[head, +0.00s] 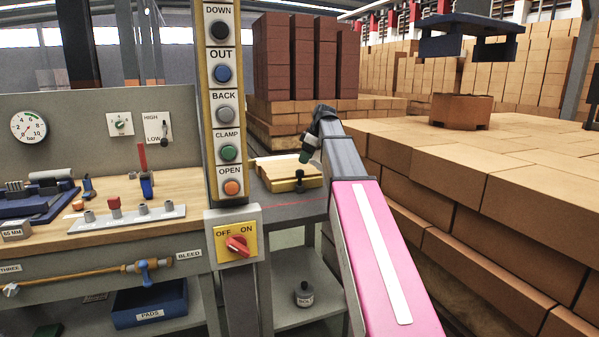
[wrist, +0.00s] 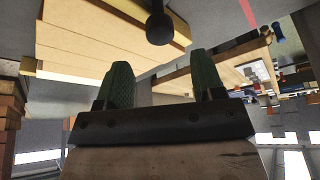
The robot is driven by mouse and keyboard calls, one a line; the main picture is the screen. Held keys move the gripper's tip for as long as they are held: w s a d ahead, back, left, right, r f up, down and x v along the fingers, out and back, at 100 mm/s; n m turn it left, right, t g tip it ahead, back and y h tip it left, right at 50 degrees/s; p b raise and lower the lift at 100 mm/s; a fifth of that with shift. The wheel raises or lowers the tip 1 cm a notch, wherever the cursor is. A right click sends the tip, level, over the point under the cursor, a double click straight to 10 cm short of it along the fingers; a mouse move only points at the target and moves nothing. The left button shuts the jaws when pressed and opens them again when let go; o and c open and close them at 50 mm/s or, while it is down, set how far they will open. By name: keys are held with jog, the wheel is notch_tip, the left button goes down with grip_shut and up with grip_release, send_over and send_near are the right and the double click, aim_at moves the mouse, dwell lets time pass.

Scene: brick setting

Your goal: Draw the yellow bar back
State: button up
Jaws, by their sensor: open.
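The yellow bar (head: 287,186) lies along the near edge of a pale board (head: 276,167) on the grey bench beyond the button column. A black knob (head: 299,175) stands at the bar. In the wrist view a black knob (wrist: 160,30) hangs at the top, beside a yellow edge (wrist: 180,25) of the pale board (wrist: 85,35). My gripper (head: 304,158) is above the board, close to the knob. In the wrist view its two green ribbed fingers (wrist: 162,84) are apart with nothing between them. The knob appears beyond the fingertips, not between them.
The button column (head: 223,100) stands left of my arm, with a red OFF/ON switch (head: 238,245) below. A tall stack of tan bricks (head: 520,180) rises close on the right. Dark red bricks (head: 300,60) stand behind the bench. A small weight (head: 304,293) sits on the lower shelf.

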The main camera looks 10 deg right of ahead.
aim_at(300, 169)
jog(key=x, duration=0.6)
jog(key=shift+w+a+f, duration=0.1)
jog(key=shift+a+f, duration=0.1)
jog(key=shift+f, duration=0.1)
